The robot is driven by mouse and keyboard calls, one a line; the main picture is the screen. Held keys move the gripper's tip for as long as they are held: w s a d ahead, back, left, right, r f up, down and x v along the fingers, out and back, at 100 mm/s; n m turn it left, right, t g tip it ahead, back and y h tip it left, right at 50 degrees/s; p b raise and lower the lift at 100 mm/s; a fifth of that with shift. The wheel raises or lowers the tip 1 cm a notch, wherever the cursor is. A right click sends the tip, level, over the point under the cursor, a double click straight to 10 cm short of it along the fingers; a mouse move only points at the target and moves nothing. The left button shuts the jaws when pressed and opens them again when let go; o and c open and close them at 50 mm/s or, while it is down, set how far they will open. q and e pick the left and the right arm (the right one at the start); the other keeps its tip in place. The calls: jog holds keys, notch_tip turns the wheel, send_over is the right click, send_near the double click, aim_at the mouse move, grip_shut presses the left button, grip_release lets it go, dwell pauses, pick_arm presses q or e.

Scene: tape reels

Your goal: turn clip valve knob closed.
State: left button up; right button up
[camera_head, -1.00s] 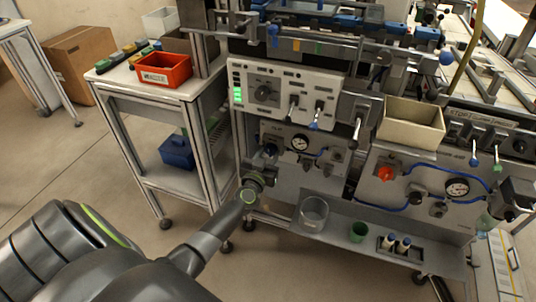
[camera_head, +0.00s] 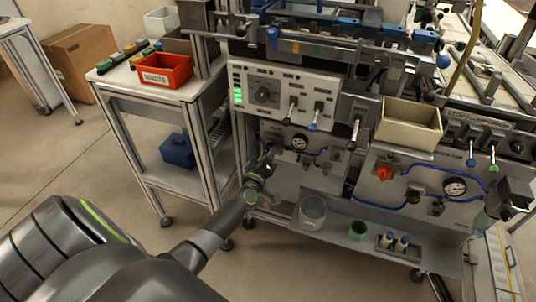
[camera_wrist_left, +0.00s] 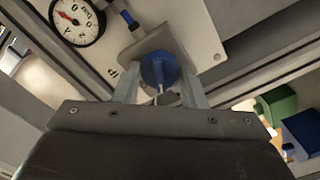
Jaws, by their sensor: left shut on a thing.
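The clip valve knob is a round blue knob (camera_wrist_left: 158,68) on a grey plate, fixed to a pale panel in the left wrist view. My left gripper (camera_wrist_left: 158,88) has one finger on each side of the knob and is shut on it. In the head view my left gripper (camera_head: 268,158) is at the lower left panel, left of a round gauge (camera_head: 299,143); the knob is mostly hidden there by the gripper. The gauge also shows in the left wrist view (camera_wrist_left: 77,20). My right gripper is not in view.
A cart with a red bin (camera_head: 163,71) and a blue bin (camera_head: 178,150) stands left of the arm. A clear beaker (camera_head: 312,212) and a green cup (camera_head: 357,229) stand on the low shelf to the right. A red knob (camera_head: 384,174) is on the right panel.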

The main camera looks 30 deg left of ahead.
pick_arm(q)
jog(key=shift+n, duration=2.6)
jog(key=shift+f, duration=0.1)
jog(key=o, duration=1)
